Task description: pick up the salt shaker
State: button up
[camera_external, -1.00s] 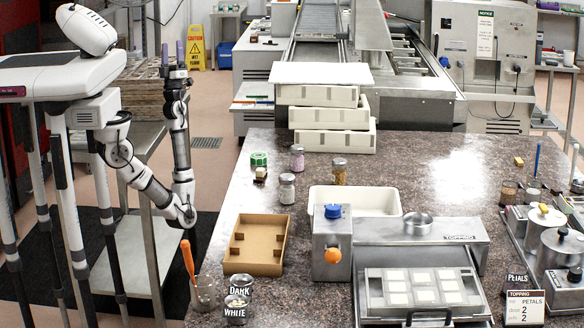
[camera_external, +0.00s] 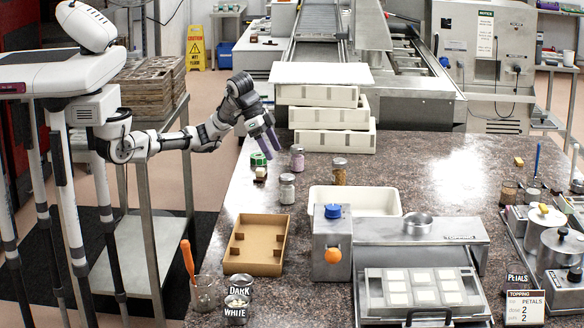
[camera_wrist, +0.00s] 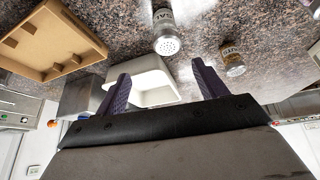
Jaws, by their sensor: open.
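The salt shaker (camera_external: 287,188) is a small clear jar with pale contents and a silver lid, standing upright on the left part of the speckled counter. In the wrist view the salt shaker (camera_wrist: 166,32) shows its holed lid and part of its label, beyond the fingertips and near the middle. My gripper (camera_external: 271,151) is open and empty, with purple fingers pointing down over the counter's left side, behind and left of the shaker. In the wrist view my gripper (camera_wrist: 160,72) has its two fingers spread wide, with nothing between them touching them.
A pink-filled jar (camera_external: 297,158) and a green roll (camera_external: 259,159) stand close to my fingers. A golden-filled jar (camera_external: 339,171) is to the right. A brown carton tray (camera_external: 240,247) lies in front, and a white bin (camera_external: 398,202) is right of the shaker.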

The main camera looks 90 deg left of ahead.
aim_at(288, 188)
jog(key=shift+g+y, duration=0.4)
jog(key=shift+s+a+p+x, duration=0.15)
jog(key=shift+p+x, duration=0.3)
jog(key=shift+x, duration=1.95)
jog(key=shift+a+p+x, duration=0.15)
jog(key=shift+p+x, duration=0.3)
jog(key=shift+x, duration=1.95)
jog(key=shift+s+a+p+x, duration=0.15)
jog(key=shift+p+x, duration=0.3)
jog(key=shift+x, duration=2)
jog(key=shift+w+f, duration=0.1)
jog(key=shift+c, duration=0.4)
jog(key=c, duration=1)
jog(key=shift+c, duration=0.2)
